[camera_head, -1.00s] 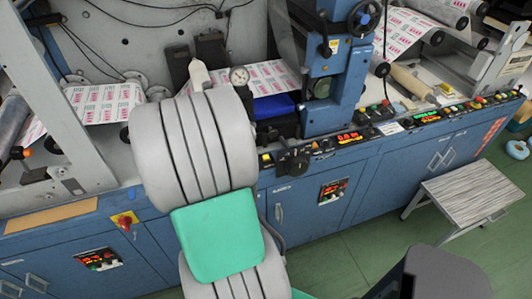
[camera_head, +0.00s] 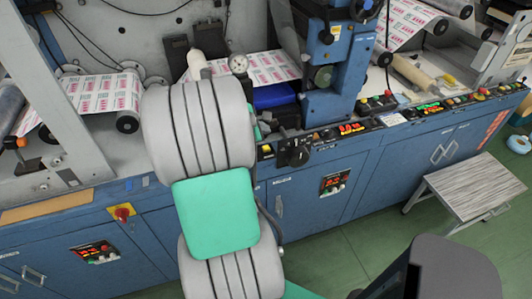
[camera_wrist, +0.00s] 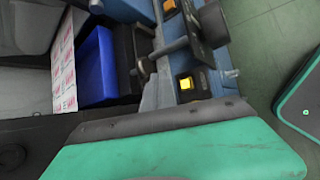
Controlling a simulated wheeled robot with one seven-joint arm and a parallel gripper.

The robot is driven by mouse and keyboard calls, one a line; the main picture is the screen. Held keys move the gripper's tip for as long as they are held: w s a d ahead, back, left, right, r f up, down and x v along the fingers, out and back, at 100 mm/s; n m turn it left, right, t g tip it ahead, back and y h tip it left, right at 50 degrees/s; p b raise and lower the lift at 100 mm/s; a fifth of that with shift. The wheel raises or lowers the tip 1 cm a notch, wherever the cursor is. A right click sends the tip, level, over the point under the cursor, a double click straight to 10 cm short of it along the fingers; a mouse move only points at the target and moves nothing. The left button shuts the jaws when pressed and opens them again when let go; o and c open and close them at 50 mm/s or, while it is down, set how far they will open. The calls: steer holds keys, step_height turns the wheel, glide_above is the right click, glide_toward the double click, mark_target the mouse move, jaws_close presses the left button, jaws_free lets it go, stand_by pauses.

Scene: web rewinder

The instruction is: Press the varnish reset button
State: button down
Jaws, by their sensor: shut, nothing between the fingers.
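The varnish reset button cannot be told from the others, because no label is readable. Lit controls line the machine's front ledge (camera_head: 352,129). A lit yellow button (camera_head: 266,149) sits just right of my arm in the head view. A green, dark-edged body fills the bottom of the wrist view. My gripper's fingertips do not show in either view.
A dark handle with a knob (camera_head: 294,152) juts out beside the yellow button, and also shows in the wrist view (camera_wrist: 207,22). A blue block (camera_head: 275,96) lies behind. A red knob on yellow (camera_head: 122,213) is on the cabinet front. A step stool (camera_head: 470,188) stands right.

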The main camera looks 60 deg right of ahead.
steer(key=b, duration=0.2)
glide_above(264, 149)
step_height(264, 149, down, 4)
steer(key=shift+a+f, duration=0.1)
steer(key=shift+f, duration=0.1)
steer(key=shift+f+b, duration=0.3)
steer(key=shift+f, duration=0.05)
steer(key=shift+f, duration=0.1)
stand_by(1.3)
steer(key=shift+f, duration=0.35)
steer(key=shift+f, duration=0.5)
stand_by(0.7)
steer(key=shift+r+p, duration=0.7)
steer(key=shift+r, duration=0.25)
